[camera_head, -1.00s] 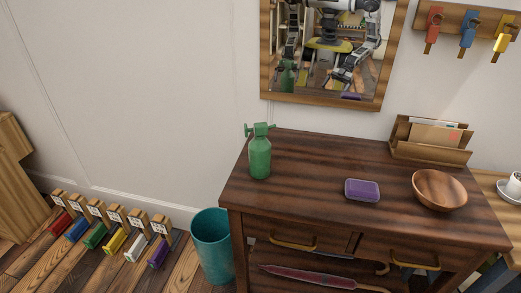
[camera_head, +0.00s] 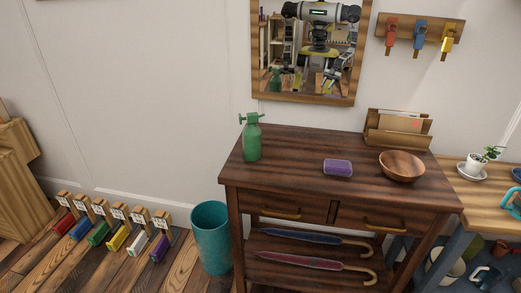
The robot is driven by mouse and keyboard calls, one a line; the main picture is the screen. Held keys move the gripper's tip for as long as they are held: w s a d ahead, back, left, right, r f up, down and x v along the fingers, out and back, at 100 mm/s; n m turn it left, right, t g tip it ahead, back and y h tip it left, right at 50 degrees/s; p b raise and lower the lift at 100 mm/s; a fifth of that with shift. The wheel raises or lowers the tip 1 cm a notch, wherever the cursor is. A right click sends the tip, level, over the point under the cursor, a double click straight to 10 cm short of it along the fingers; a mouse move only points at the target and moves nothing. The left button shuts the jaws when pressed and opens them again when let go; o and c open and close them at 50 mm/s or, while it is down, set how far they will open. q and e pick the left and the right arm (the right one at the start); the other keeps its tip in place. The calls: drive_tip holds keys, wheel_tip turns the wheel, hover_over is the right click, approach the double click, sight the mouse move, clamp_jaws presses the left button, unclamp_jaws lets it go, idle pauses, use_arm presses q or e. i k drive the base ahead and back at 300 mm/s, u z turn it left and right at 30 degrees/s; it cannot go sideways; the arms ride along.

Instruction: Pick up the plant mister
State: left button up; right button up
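The green plant mister (camera_head: 252,141) stands upright at the left end of the dark wooden console table (camera_head: 290,155). Its spray head and nozzle are at the top. Neither of my grippers shows directly in the head view. Nothing touches the mister.
On the table are a purple block-like item (camera_head: 338,168), a wooden bowl (camera_head: 402,165) and a letter holder (camera_head: 398,130). A teal bin (camera_head: 211,238) stands left of the table. Umbrellas (camera_head: 312,262) lie on the lower shelf. A mirror (camera_head: 305,98) hangs behind. A bench (camera_head: 470,190) adjoins at right.

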sight(252, 135)
drive_tip(key=z, duration=1.05)
drive_tip(key=i, duration=0.8)
drive_tip(key=u, duration=1.3)
